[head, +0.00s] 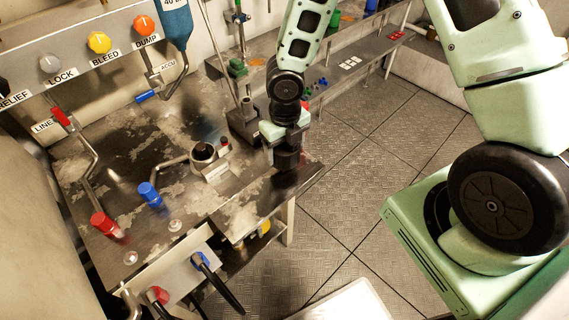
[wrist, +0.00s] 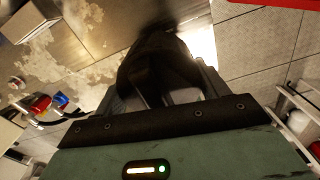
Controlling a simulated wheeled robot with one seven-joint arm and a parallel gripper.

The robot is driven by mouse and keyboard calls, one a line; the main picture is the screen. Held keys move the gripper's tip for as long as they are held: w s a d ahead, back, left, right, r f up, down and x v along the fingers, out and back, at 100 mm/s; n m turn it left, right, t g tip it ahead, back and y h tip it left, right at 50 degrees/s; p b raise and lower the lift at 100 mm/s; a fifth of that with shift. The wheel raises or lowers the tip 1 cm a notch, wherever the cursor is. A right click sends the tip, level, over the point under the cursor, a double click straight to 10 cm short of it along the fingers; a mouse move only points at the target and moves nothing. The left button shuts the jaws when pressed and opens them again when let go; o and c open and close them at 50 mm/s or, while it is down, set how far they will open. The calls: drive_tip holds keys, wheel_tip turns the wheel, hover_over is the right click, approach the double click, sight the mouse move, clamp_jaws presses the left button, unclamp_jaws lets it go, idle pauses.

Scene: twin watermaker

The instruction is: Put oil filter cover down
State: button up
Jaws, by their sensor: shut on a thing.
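My gripper (head: 288,158) is at the right end of a worn steel bench (head: 130,170), pointing down near the bench's right edge. In the wrist view my gripper (wrist: 165,92) is shut on a dark, rounded thing, which I take to be the oil filter cover (wrist: 158,62). The cover is in shadow, so its outline is hard to read. In the head view it merges with my dark fingers. I cannot tell whether it touches the bench.
A round black-topped fitting (head: 203,152) with a pipe and a labelled block stand left of my gripper. Red (head: 106,225) and blue (head: 150,194) handled valves stand on the bench's left part. Bare bench lies in front of the labelled block. Open floor (head: 350,190) lies to the right.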

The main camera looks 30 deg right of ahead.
drive_tip(key=shift+f+b, duration=0.35)
drive_tip(key=shift+f, duration=1.85)
drive_tip(key=shift+f, duration=0.2)
drive_tip(key=o, duration=1.2)
drive_tip(key=shift+r, duration=0.1)
